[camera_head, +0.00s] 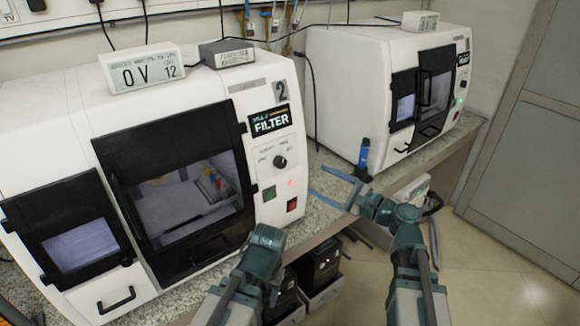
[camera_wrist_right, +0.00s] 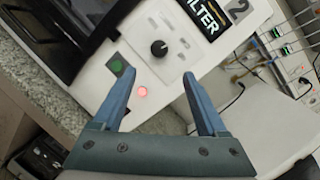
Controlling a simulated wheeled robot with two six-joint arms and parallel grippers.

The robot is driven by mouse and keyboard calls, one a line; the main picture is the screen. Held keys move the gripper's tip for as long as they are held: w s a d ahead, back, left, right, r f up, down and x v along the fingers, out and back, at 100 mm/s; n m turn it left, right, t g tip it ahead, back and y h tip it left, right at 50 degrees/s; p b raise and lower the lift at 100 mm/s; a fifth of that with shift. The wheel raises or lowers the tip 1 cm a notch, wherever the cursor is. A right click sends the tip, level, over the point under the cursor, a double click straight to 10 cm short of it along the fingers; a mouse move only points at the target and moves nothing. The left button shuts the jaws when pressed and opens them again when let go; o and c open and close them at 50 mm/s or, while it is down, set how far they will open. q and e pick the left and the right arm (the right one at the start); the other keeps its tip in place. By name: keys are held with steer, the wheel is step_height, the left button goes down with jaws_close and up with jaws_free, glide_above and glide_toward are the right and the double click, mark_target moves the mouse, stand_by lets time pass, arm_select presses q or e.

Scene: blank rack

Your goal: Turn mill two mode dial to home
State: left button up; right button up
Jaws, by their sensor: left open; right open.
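Mill two is the white machine (camera_head: 75,112) at the left in the head view, with a "2" on its front. Its mode dial (camera_head: 280,161) is a black round knob on a pale label below the FILTER sign. The dial also shows in the right wrist view (camera_wrist_right: 158,48); its lettering is too small to read. My right gripper (camera_head: 316,180) is open and empty, its fingers pointing left toward the panel. In the wrist view the dial lies beyond and between the fingertips (camera_wrist_right: 158,73), apart from them. My left gripper (camera_head: 265,240) is low in front of mill two, its fingers hidden.
Below the dial are a lit red lamp (camera_head: 292,183), a green button (camera_head: 270,193) and a red switch (camera_head: 292,205). A second white machine (camera_head: 345,75) stands at the right. A blue-capped object (camera_head: 363,155) stands behind my right gripper. Floor is open at the right.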

mark_target(283, 164)
steer(key=x, duration=1.2)
steer(key=shift+a, duration=0.15)
jaws_close()
